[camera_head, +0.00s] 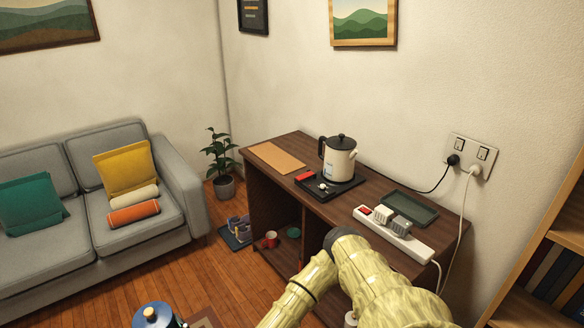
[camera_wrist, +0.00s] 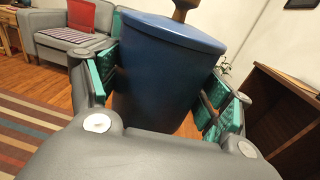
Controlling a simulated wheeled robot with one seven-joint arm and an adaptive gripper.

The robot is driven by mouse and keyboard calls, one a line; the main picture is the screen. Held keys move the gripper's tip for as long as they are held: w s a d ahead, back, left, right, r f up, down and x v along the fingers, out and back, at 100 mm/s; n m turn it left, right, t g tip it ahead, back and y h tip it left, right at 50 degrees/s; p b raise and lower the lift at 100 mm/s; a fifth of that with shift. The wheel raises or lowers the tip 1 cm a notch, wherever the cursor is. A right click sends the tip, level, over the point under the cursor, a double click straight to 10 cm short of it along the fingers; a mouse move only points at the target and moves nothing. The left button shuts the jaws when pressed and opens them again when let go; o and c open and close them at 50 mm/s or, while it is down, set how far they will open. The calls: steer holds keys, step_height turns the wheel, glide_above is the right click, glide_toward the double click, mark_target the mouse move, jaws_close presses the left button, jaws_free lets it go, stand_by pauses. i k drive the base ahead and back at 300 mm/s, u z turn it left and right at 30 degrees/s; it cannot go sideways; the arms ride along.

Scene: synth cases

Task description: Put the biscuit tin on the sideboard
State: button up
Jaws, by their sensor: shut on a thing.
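The biscuit tin is blue with a knob on its lid. In the wrist view the tin (camera_wrist: 165,75) fills the middle, and my gripper (camera_wrist: 166,82) is shut on it, teal pads on both sides. Its base is hidden behind the gripper body. In the head view only the tin's lid (camera_head: 150,317) shows at the bottom edge, left of my yellowish arm and well in front of the sideboard. The sideboard (camera_head: 262,210) is dark brown wood with an open front and stands against the wall. My arm hides part of its front right.
On the sideboard are an orange-brown mat (camera_head: 277,158), a kettle (camera_head: 338,160) on a black tray, a white power strip (camera_head: 393,234) and a dark green tray (camera_head: 409,208). Bare top shows between them. A grey sofa (camera_head: 60,270) stands left, a bookcase (camera_head: 545,255) right.

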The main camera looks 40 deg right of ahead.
mark_target(308, 151)
steer(key=i, duration=2.95)
steer(key=u, duration=1.6)
steer(key=i, duration=1.05)
steer(key=z, duration=4.25)
